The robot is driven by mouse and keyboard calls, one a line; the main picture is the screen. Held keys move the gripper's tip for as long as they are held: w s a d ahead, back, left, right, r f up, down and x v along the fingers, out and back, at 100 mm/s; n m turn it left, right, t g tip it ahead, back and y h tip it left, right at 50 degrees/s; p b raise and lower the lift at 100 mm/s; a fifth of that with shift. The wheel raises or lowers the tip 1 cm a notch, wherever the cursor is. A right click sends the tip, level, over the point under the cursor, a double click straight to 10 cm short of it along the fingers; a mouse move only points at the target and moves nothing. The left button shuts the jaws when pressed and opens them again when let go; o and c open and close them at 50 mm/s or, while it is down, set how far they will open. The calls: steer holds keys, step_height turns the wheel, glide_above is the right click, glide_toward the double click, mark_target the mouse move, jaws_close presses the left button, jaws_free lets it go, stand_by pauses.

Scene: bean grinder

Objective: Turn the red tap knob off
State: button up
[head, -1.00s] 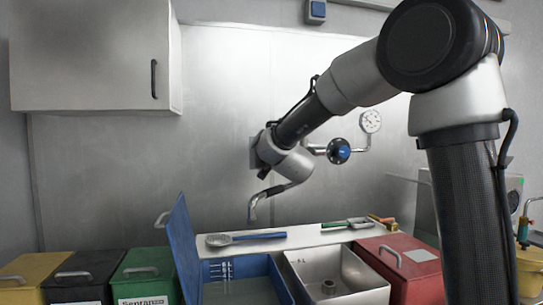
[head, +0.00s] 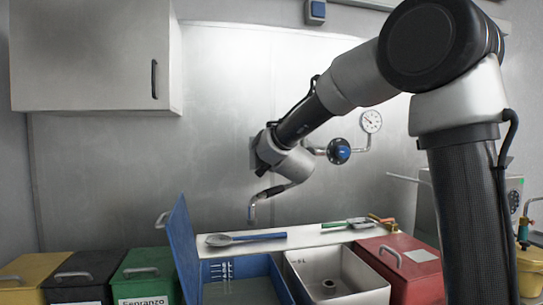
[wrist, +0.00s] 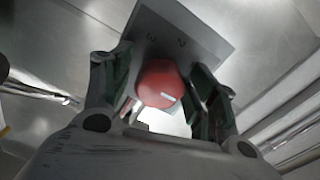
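The red tap knob (wrist: 160,84) shows in the wrist view, round, with a short white mark near its lower right edge. It sits in front of a grey plate (wrist: 178,38) marked with numerals. My gripper (wrist: 160,88) has one finger on each side of the knob, with narrow gaps visible, so it looks open around it. I cannot tell whether either pad touches. In the head view my wrist hides the knob and the fingers; only an edge of the plate (head: 253,154) shows at the wall. A metal spout (head: 252,213) hangs below my wrist.
A blue valve knob (head: 339,151) and a pressure gauge (head: 371,121) are on the wall to the right. Below are a blue open bin (head: 185,250), a steel sink (head: 350,275), a red box (head: 420,255) and a ledge with a ladle (head: 245,238). A cabinet (head: 90,55) hangs upper left.

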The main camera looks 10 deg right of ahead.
steer(key=s, duration=1.2)
steer(key=s+d+f+n+g, duration=0.4)
steer(key=s+d+f+n, duration=0.1)
steer(key=s, duration=0.5)
steer(key=s+d+f+n+g, duration=0.5)
steer(key=s+f, duration=0.2)
steer(key=s, duration=0.4)
steer(key=s+d+f+n+g, duration=0.4)
steer(key=s+d+f, duration=0.1)
steer(key=s, duration=0.6)
steer(key=shift+s+f+n+g, duration=0.15)
steer(key=shift+f+n+g, duration=0.25)
